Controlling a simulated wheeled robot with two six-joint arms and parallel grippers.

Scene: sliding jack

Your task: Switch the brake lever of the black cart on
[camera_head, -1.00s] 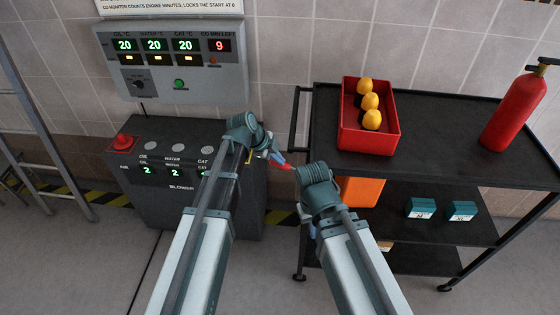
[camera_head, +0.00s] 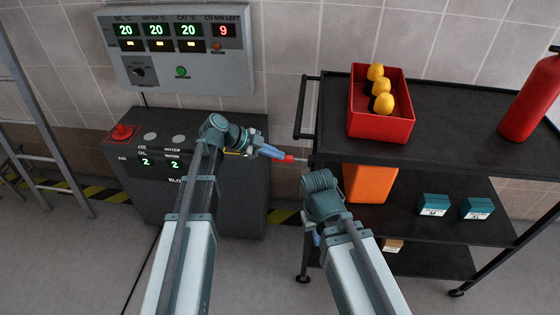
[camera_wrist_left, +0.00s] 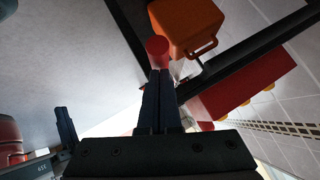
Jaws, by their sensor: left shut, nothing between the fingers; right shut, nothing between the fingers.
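The black cart (camera_head: 450,130) stands at the right. A red-tipped brake lever (camera_head: 289,158) on a thin metal rod sticks out from its left side, below the top shelf. My left gripper (camera_head: 275,153) is shut and empty, its blue fingers pointing right at the red tip. In the left wrist view the red tip (camera_wrist_left: 157,48) lies right at the ends of the shut fingers (camera_wrist_left: 159,95); whether they touch I cannot tell. My right gripper (camera_head: 314,236) hangs low beside the cart's left side, shut, largely hidden by its own wrist.
A red bin (camera_head: 380,130) with yellow-topped items and a red extinguisher (camera_head: 532,100) stand on the cart. An orange container (camera_head: 370,183) and teal boxes (camera_head: 433,205) are on the shelf below. A dark blower cabinet (camera_head: 240,205) stands left, under a grey wall panel (camera_head: 195,75).

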